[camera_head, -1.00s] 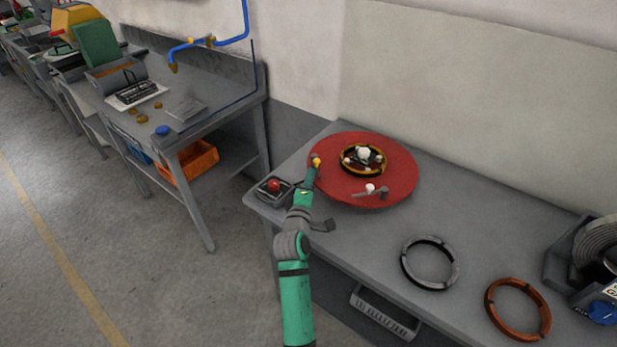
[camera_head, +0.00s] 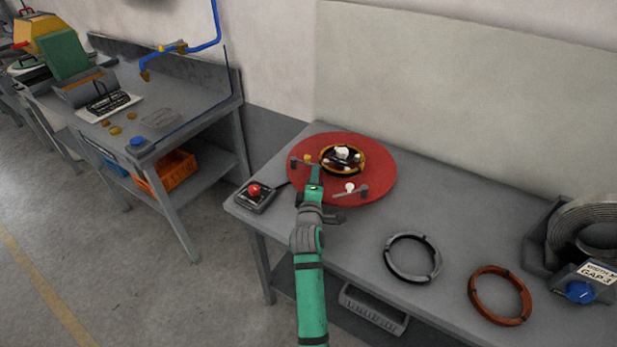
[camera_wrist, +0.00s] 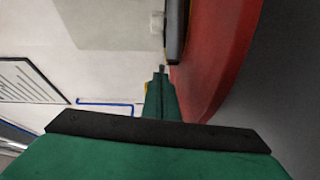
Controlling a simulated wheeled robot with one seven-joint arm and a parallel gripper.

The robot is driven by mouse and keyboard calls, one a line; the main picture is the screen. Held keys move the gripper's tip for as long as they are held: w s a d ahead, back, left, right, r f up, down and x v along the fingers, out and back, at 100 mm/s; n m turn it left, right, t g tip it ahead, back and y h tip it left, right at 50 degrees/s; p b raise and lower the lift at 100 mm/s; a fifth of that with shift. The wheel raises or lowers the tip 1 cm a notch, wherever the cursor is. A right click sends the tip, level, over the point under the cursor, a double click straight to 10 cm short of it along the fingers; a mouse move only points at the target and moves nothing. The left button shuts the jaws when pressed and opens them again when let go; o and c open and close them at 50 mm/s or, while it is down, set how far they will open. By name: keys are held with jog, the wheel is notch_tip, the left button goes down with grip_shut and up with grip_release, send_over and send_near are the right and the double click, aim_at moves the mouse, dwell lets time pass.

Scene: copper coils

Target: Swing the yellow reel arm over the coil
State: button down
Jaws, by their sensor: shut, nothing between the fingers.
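The coil (camera_head: 357,170) is a black and yellow ring around a white-topped hub on a red turntable (camera_head: 376,180). The yellow reel arm is small, with a grey end (camera_head: 294,161) at the turntable's left edge and a yellow knob (camera_head: 307,157) just left of the coil. My gripper (camera_head: 315,169) is shut and empty, over the turntable's left part, just right of and in front of the knob. Contact cannot be told. In the wrist view, my gripper (camera_wrist: 160,72) points toward the turntable edge (camera_wrist: 225,60), with a yellow bit (camera_wrist: 147,87) at its left side.
A second small arm with a white knob (camera_head: 350,187) lies at the turntable's front. A red-button box (camera_head: 254,194) stands left of it. A grey ring (camera_head: 412,258) and a copper ring (camera_head: 499,295) lie on the bench to the right. The wall stands behind.

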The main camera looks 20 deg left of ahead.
jog(key=shift+w+d, duration=0.25)
jog(key=shift+w, duration=0.6)
jog(key=shift+d, duration=0.1)
